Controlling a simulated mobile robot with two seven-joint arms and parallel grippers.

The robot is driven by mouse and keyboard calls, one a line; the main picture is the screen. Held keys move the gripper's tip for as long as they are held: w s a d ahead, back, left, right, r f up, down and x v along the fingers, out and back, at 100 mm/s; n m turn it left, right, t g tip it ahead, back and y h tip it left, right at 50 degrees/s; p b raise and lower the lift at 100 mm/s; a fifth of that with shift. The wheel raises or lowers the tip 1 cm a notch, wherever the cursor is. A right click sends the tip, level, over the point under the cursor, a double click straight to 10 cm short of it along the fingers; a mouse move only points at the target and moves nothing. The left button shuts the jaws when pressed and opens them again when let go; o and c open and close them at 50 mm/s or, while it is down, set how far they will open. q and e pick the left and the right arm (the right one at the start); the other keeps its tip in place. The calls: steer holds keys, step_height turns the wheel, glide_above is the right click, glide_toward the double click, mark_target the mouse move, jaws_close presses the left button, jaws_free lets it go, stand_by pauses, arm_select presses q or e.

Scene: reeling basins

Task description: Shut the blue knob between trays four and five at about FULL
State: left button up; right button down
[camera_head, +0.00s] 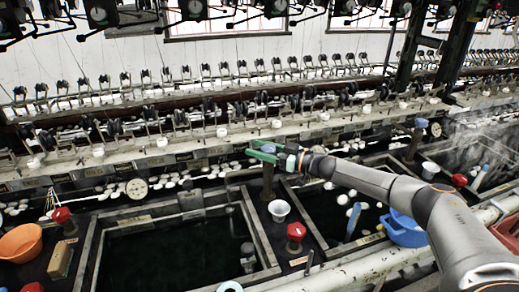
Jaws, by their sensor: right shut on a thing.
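My right gripper (266,153) reaches in from the right, with green fingers at the top of a dark upright post (267,182). It is shut on the blue knob there; the fingers hide most of the knob, and its turn angle cannot be read. The post stands on the divider between a large dark water tray (172,258) on the left and another tray with white cocoons (342,198) on the right. Tray numbers are too small to read. My left gripper is not in view.
Another blue knob (421,123) tops a post further right. Red knobs (295,231), a white cup (279,209), a blue basin (403,229) and an orange bowl (20,242) stand around the trays. A rail of reeling parts runs behind.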

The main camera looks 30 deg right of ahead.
steer(key=shift+c, duration=1.2)
jaws_free()
steer(key=shift+d, duration=0.1)
steer(key=b+v, duration=0.1)
steer(key=v, duration=1.1)
steer(key=shift+s, duration=0.2)
steer(key=shift+d, duration=0.1)
